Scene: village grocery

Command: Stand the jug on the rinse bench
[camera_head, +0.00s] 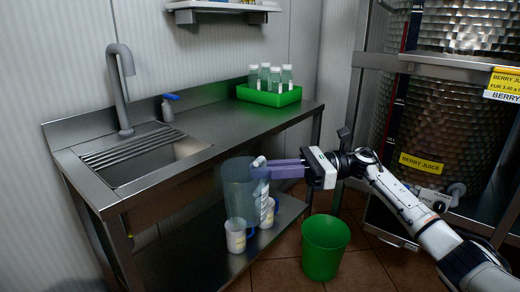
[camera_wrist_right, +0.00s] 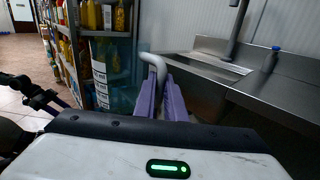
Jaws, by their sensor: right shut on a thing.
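The jug (camera_head: 236,188) is a tall, see-through bluish vessel, held upright in the head view. It appears in front of the rinse bench's front edge. My right gripper (camera_head: 268,169) comes from the right, with its purple fingers shut on the jug's pale handle. In the right wrist view the fingers (camera_wrist_right: 161,92) close around the handle (camera_wrist_right: 154,62), and the clear jug body (camera_wrist_right: 116,78) is left of them. The steel rinse bench (camera_head: 215,122) has a sink with a slatted drainer at its left and a bare worktop right of the sink. My left gripper is not seen.
A green crate of bottles (camera_head: 268,96) stands at the bench's back right. A blue-topped bottle (camera_head: 168,107) and the tap (camera_head: 122,88) are at the back. A green bin (camera_head: 325,248) stands on the floor at the right.

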